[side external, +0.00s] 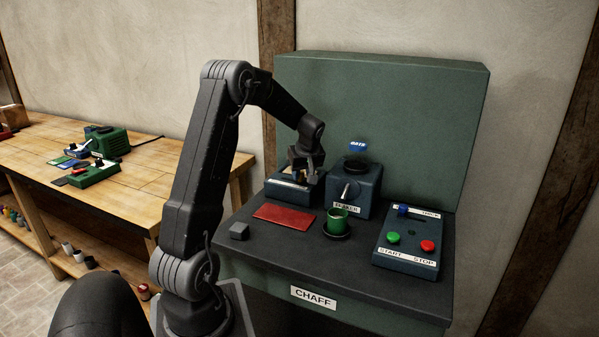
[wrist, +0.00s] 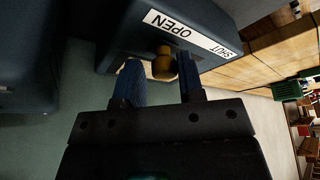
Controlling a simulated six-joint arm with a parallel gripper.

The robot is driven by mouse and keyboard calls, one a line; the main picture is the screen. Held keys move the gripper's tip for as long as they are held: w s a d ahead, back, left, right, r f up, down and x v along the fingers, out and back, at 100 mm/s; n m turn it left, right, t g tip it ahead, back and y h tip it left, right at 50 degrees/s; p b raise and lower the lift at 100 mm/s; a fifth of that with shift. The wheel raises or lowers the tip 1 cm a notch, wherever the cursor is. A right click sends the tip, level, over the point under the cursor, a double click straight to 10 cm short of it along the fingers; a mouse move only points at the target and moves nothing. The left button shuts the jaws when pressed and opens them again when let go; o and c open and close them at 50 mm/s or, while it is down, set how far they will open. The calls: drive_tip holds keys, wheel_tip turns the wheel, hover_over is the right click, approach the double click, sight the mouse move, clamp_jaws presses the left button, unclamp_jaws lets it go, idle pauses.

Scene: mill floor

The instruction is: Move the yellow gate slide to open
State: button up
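The yellow gate slide's knob (wrist: 163,64) shows in the wrist view, in front of a dark blue box with a white label (wrist: 187,33) reading OPEN and SHUT. The knob is nearer the word OPEN in the picture, but I cannot tell the slide's exact position. My gripper (wrist: 161,80) is open, with one finger on each side of the knob and a small gap showing. In the side view my gripper (side external: 306,172) is low over the blue box (side external: 290,187) at the back left of the bench. The knob is hidden there.
The bench (side external: 275,245) also holds a red mat (side external: 284,214), a grey block (side external: 239,231), a green cup (side external: 338,220) on a dark saucer, a blue machine (side external: 358,185) with a lever, and a START/STOP panel (side external: 408,243). A green back panel (side external: 400,110) stands behind.

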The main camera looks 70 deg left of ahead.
drive_tip(key=o, duration=0.3)
drive_tip(key=shift+o, duration=0.2)
drive_tip(key=v, duration=1.3)
drive_tip(key=shift+d+r, duration=0.15)
drive_tip(key=shift+r, duration=0.2)
drive_tip(key=s+d+r+m+t+h, duration=0.15)
drive_tip(key=d+m, duration=0.25)
drive_tip(key=d, duration=0.6)
drive_tip(key=s+d+r+m+t+y, duration=0.15)
drive_tip(key=d+m, duration=0.25)
drive_tip(key=d, duration=0.5)
drive_tip(key=s+d+f+m+t+h, duration=0.1)
drive_tip(key=s+d+m+h, duration=0.1)
drive_tip(key=s+d+m, duration=0.3)
drive_tip(key=s+d+f+m+t+h, duration=0.1)
drive_tip(key=s+d+m, duration=0.4)
drive_tip(key=d, duration=0.6)
drive_tip(key=shift+s+d+f+t+h, duration=0.25)
drive_tip(key=shift+s+f+h, duration=0.25)
drive_tip(key=shift+f+h, duration=0.3)
